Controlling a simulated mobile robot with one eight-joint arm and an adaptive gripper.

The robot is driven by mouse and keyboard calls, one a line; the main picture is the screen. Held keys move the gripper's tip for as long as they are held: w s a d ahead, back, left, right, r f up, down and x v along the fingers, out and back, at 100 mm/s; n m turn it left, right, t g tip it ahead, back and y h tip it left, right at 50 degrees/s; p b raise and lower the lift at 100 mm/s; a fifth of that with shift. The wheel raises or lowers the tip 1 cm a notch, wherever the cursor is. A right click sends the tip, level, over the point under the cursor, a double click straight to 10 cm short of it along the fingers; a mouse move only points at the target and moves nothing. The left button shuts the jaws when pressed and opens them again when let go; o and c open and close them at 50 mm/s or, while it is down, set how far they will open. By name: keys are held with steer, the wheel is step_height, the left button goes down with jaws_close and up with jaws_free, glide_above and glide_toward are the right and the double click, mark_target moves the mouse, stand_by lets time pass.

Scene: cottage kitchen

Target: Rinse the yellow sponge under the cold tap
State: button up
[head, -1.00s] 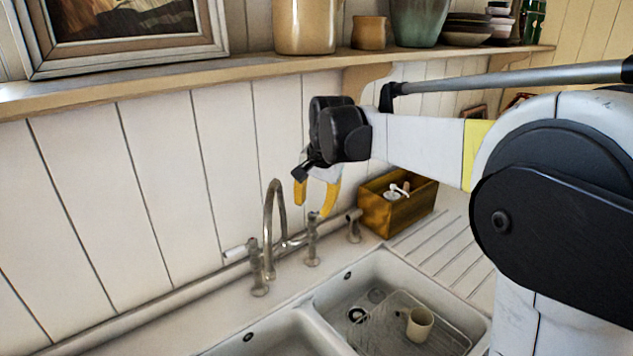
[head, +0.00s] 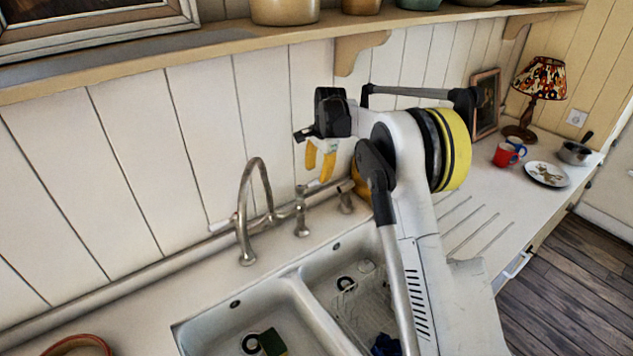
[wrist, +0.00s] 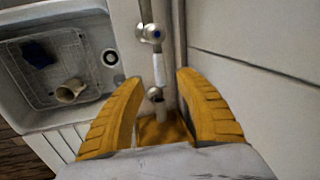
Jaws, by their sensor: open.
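The sponge (head: 272,342), dark green on top with a yellow side, lies in the left basin (head: 222,318) at the bottom of the head view, close to the drain. The curved metal tap (head: 250,208) rises behind the basins, with a tap handle (head: 302,214) on its right.
The right basin (wrist: 25,105) holds a wire rack, a cream cup (wrist: 70,91) and a dark blue item (wrist: 38,54). A shelf (head: 225,49) runs above. Red mug (head: 505,155), plate (head: 547,174) and lamp stand far right.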

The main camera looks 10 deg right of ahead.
mark_target(316, 181)
steer(key=f, duration=0.4)
steer(key=shift+w+a+f, duration=0.15)
steer(key=shift+w+a, duration=0.05)
steer(key=shift+w, duration=0.2)
jaws_close()
